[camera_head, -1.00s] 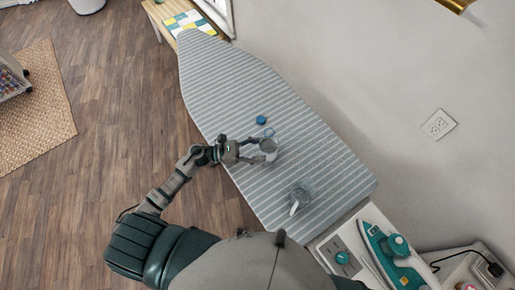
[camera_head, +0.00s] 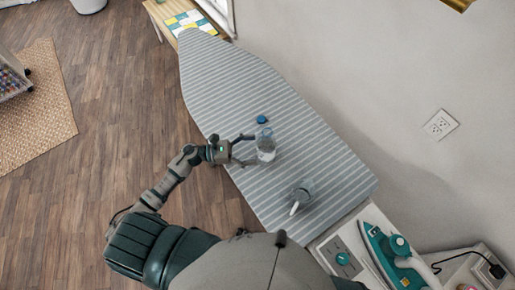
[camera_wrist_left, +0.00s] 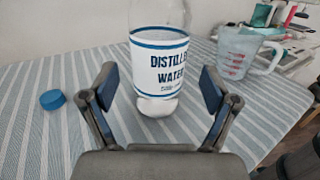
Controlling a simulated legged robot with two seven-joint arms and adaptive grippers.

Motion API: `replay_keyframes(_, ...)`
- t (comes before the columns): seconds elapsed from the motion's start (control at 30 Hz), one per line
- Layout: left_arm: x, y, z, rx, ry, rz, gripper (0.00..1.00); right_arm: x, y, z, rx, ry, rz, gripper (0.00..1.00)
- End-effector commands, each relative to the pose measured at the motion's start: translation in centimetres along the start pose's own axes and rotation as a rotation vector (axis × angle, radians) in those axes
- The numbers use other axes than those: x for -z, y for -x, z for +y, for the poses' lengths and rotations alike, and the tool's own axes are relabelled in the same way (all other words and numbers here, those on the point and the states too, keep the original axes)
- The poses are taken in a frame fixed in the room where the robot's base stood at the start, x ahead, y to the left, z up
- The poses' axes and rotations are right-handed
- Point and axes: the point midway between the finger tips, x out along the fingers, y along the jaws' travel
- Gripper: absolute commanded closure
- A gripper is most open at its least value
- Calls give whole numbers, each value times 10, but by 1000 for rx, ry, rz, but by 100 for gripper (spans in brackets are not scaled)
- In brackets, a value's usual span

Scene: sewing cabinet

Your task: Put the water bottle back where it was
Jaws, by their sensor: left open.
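The water bottle (camera_head: 265,148) is clear with a white and blue "Distilled Water" label and stands upright on the striped ironing board (camera_head: 225,85). In the left wrist view the bottle (camera_wrist_left: 165,70) is straight ahead, its top cut off by the frame edge. My left gripper (camera_head: 247,150) is open, just left of the bottle in the head view, with its fingers spread and apart from it. In the left wrist view the gripper (camera_wrist_left: 158,90) has a finger on either side of the bottle's outline. My right gripper is not in view.
A blue cap (camera_head: 262,119) lies on the board behind the bottle. A clear measuring cup (camera_wrist_left: 238,55) with red marks stands to the right in the wrist view. A teal iron (camera_head: 390,255) is at the board's near right end. The board's far end is clear.

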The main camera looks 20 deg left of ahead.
Motion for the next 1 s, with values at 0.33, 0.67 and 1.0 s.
replay_keyframes(0.33,4,78,-1,0,2,2,13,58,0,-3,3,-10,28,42)
replay_keyframes(0.67,0,95,-2,1,0,3,13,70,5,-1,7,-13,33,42)
replay_keyframes(1.0,1,98,0,0,2,-1,13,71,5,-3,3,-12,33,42)
